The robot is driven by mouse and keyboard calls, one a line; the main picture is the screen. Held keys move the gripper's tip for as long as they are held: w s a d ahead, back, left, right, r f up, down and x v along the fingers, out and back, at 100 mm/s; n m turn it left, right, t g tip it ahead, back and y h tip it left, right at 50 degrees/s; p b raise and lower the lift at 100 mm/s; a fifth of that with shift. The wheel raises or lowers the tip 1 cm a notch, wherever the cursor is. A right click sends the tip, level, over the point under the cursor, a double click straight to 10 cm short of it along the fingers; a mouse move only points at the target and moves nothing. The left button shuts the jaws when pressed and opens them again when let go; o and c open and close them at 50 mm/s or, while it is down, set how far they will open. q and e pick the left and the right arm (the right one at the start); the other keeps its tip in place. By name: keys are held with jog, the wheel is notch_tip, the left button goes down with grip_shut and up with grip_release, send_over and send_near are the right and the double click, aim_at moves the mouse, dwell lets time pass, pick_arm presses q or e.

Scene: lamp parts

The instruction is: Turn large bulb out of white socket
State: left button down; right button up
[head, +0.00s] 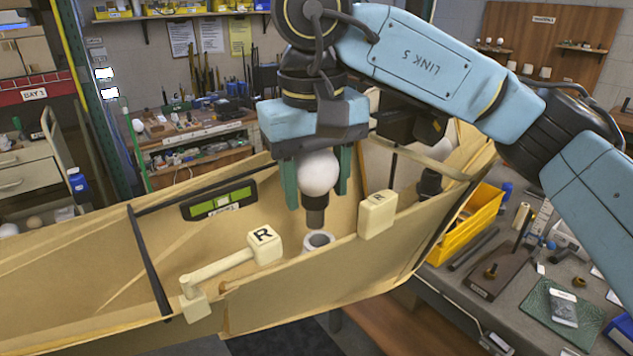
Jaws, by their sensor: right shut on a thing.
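The large bulb (319,172) is a white globe with a dark grey neck and base. My right gripper (317,195) comes down from above, with its green fingers shut on either side of the globe. The bulb hangs upright, base down. The white socket (319,241) is a short round ring with a dark opening, just below the base at the near side of the wooden hull. The base looks clear of the socket by a small gap. My left gripper is not in view.
The tan hull (120,265) spans the view. Cream blocks marked R stand left (264,245) and right (377,214) of the socket. A green level (218,200) lies on the far wall. A yellow bin (470,220) and cluttered bench (530,270) are at right.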

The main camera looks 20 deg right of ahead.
aim_at(320, 152)
jog(key=shift+s+d, duration=0.1)
jog(key=shift+d, duration=0.15)
jog(key=shift+a, duration=0.25)
jog(key=shift+d+r+p, duration=0.2)
jog(key=shift+r+p, duration=0.65)
jog(key=shift+r, duration=0.15)
jog(key=shift+r+p, duration=0.8)
jog(key=shift+r, duration=0.15)
